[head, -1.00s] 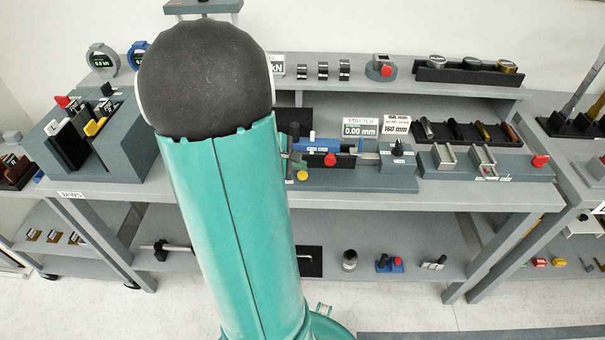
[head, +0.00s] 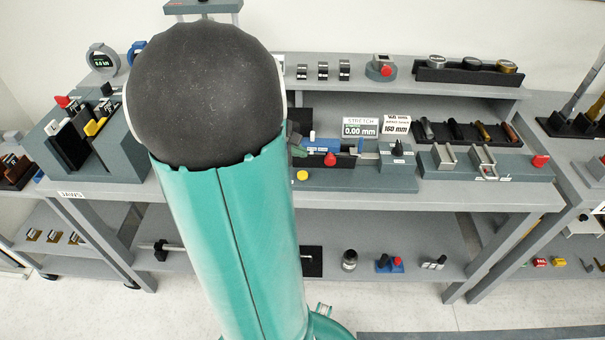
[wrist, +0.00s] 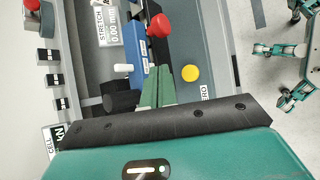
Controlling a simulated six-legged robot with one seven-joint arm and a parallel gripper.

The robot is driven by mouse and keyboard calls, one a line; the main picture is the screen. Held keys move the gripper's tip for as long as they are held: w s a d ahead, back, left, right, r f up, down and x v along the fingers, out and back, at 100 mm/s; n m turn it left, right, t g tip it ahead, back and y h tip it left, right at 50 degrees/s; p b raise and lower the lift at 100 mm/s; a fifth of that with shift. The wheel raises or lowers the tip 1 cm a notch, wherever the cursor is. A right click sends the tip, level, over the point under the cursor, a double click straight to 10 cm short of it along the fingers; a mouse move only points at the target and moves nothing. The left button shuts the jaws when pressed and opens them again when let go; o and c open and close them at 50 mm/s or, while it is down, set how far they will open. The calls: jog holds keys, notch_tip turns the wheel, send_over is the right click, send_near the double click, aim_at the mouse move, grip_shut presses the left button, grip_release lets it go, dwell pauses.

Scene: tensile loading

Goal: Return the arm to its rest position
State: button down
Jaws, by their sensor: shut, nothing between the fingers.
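My teal arm (head: 235,240) with its black rounded joint (head: 205,92) fills the left middle of the head view. In the wrist view my gripper (wrist: 157,72) shows as two green fingers pressed together, with nothing between them. Its fingers appear over the bench device with the red knob (wrist: 160,25), blue block and yellow button (wrist: 190,72). I cannot tell how far above it they are. In the head view that device's red knob (head: 330,159) shows just right of my arm, and most of my gripper is hidden.
The grey bench (head: 400,198) runs across the head view. A jaw rack (head: 130,165) stands left of my arm. The stretch display (head: 361,127), a specimen rack (head: 470,132) and clamps stand to the right. A raised shelf (head: 430,90) lies behind. Floor is open in front.

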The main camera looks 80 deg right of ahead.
dwell(0.5)
jog(key=w+a+r+m+t, duration=0.1)
jog(key=w+a+r+t, duration=0.2)
jog(key=w+a, duration=0.6)
jog(key=w+a+r+t, duration=0.35)
jog(key=w+a, duration=0.35)
jog(key=a, duration=0.3)
jog(key=a+r+t+y, duration=0.2)
jog(key=a+y, duration=0.1)
jog(key=a, duration=1)
jog(key=w+a+r+t+y, duration=0.1)
jog(key=a+r+t+y, duration=0.2)
jog(key=a, duration=1.1)
jog(key=shift+w+r+y, duration=0.15)
jog(key=shift+w+y, duration=0.05)
jog(key=shift+y, duration=0.2)
jog(key=shift+d, duration=0.25)
